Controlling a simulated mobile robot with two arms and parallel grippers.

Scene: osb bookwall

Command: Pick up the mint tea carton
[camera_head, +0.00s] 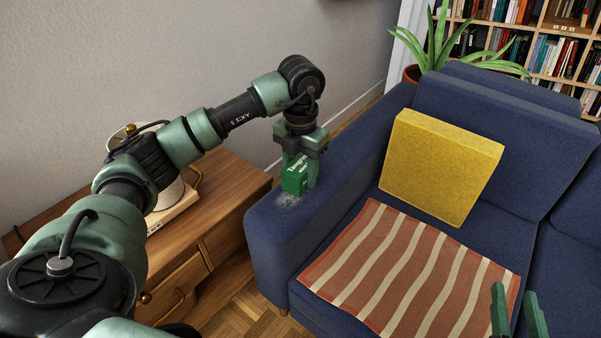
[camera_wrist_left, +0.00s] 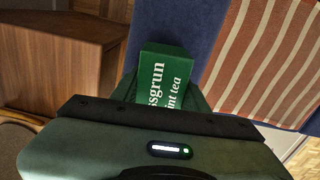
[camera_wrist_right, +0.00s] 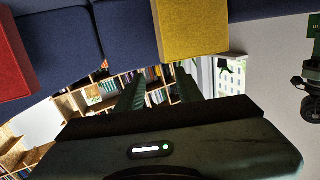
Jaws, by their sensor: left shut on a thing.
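The mint tea carton (camera_head: 294,177) is a small green box with white lettering. It is at the blue sofa's left armrest (camera_head: 272,222), and I cannot tell for sure whether it touches the armrest. My left gripper (camera_head: 303,170) comes down from above and is shut on the carton, with a finger on either side. The carton's lettered face (camera_wrist_left: 166,80) also shows in the left wrist view, between the fingers. My right gripper (camera_head: 518,312) is at the lower right over the sofa seat, its two fingers apart and empty. Its fingers also show in the right wrist view (camera_wrist_right: 158,92).
A yellow cushion (camera_head: 440,165) leans on the sofa back. A striped red and cream blanket (camera_head: 410,275) lies on the seat. A wooden cabinet (camera_head: 225,185) stands left of the armrest. A potted plant (camera_head: 432,45) and bookshelves (camera_head: 545,40) are behind.

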